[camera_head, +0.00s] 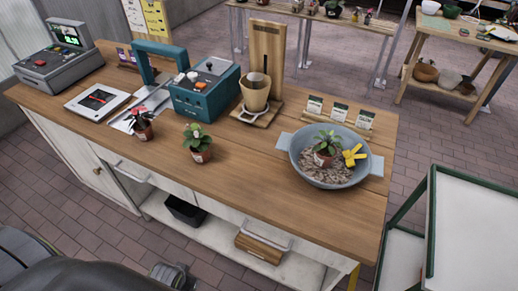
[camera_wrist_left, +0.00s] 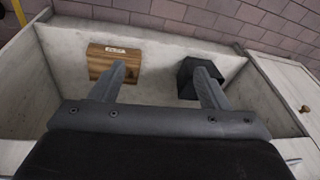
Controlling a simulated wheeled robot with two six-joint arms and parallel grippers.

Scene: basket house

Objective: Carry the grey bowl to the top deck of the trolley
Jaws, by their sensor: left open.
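The grey bowl (camera_head: 326,184) stands upright on the right end of the wooden workbench top in the head view, with a flat handle on each side. It holds gravel, a small potted plant (camera_head: 324,152) and a yellow object (camera_head: 354,155). The trolley (camera_head: 478,235) is at the lower right, with a green frame and white decks; its top deck looks bare, and the picture edge cuts it off. My left gripper (camera_wrist_left: 160,75) is open and empty in the left wrist view, facing the bench's lower shelf, well away from the bowl. My right gripper is not in view.
The workbench (camera_head: 240,172) also carries two potted plants, a teal machine (camera_head: 205,90), a wooden stand with a cup (camera_head: 255,92) and a seed-packet rack (camera_head: 338,117). A wooden box (camera_wrist_left: 113,59) and a black bin (camera_wrist_left: 192,76) sit on the shelf. A floor gap separates bench and trolley.

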